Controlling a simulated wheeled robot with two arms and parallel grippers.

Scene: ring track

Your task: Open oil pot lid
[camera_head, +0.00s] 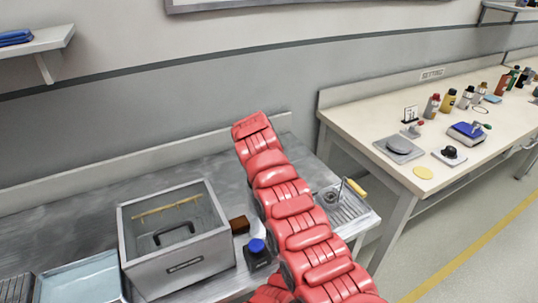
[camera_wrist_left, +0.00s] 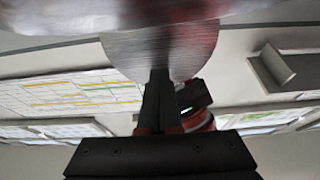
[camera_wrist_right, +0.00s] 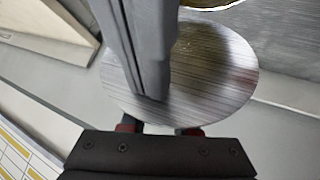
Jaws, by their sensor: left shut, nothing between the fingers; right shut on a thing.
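A round brushed-metal disc, which looks like the oil pot lid (camera_wrist_right: 205,85), lies over the fingers of my right gripper (camera_wrist_right: 158,125) in the right wrist view. Those fingers are mostly hidden, and the right gripper is shut on the lid. A dark bar crosses the disc; I cannot tell what it is. A golden round thing with a bright rim (camera_wrist_right: 212,3), perhaps the pot's opening, is cut off at the top edge. In the left wrist view, my left gripper (camera_wrist_left: 160,75) is shut and empty, its tips close to the disc (camera_wrist_left: 180,45). Contact is unclear.
In the head view my red arm hides part of the steel counter. A steel box with a handle (camera_head: 185,264) and a blue-capped black bottle (camera_head: 258,258) stand left of it. A side table (camera_head: 365,118) with bottles is at the right.

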